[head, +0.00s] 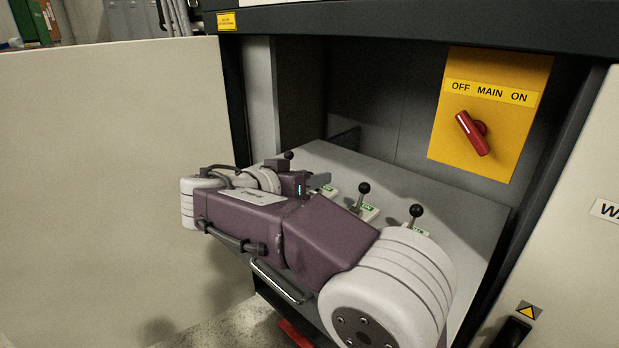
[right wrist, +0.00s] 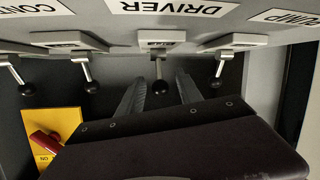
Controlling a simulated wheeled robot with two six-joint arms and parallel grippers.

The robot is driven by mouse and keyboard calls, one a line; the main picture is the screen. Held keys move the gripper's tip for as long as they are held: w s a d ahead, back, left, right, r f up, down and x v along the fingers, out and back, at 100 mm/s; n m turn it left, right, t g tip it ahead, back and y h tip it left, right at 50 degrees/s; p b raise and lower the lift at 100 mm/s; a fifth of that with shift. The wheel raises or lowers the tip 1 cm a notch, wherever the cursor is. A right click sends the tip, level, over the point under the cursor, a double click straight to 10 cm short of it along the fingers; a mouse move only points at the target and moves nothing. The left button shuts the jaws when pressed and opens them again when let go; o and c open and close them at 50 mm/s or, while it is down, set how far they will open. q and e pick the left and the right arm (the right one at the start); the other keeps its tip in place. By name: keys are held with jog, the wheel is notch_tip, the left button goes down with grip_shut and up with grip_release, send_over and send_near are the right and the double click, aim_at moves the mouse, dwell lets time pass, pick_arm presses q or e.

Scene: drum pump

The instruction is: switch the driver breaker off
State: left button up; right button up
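The driver breaker is a small lever with a black ball knob (right wrist: 160,87), below the DRIVER label (right wrist: 165,8) that reads upside down in the right wrist view. My right gripper (right wrist: 160,92) is open, one finger on each side of this lever, with visible gaps and nothing clamped. In the head view the right gripper (head: 318,180) is over the sloped grey panel (head: 470,215). There the driver lever is mostly hidden by the gripper; a plate with a green mark (head: 328,189) shows beside the finger. My left gripper is not in view.
Similar black-knobbed levers stand on both sides: one (head: 289,155) left of the gripper, others (head: 364,188) (head: 416,210) to its right. A yellow plate (head: 440,135) with a red main switch (head: 473,133) is on the back wall. Open cabinet doors (head: 110,170) flank the panel.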

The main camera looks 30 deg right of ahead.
jog(key=shift+r, duration=0.1)
jog(key=p+v, duration=0.2)
jog(key=v, duration=0.6)
jog(key=shift+s+a+r, duration=0.1)
jog(key=shift+s+a, duration=0.15)
jog(key=shift+a, duration=0.25)
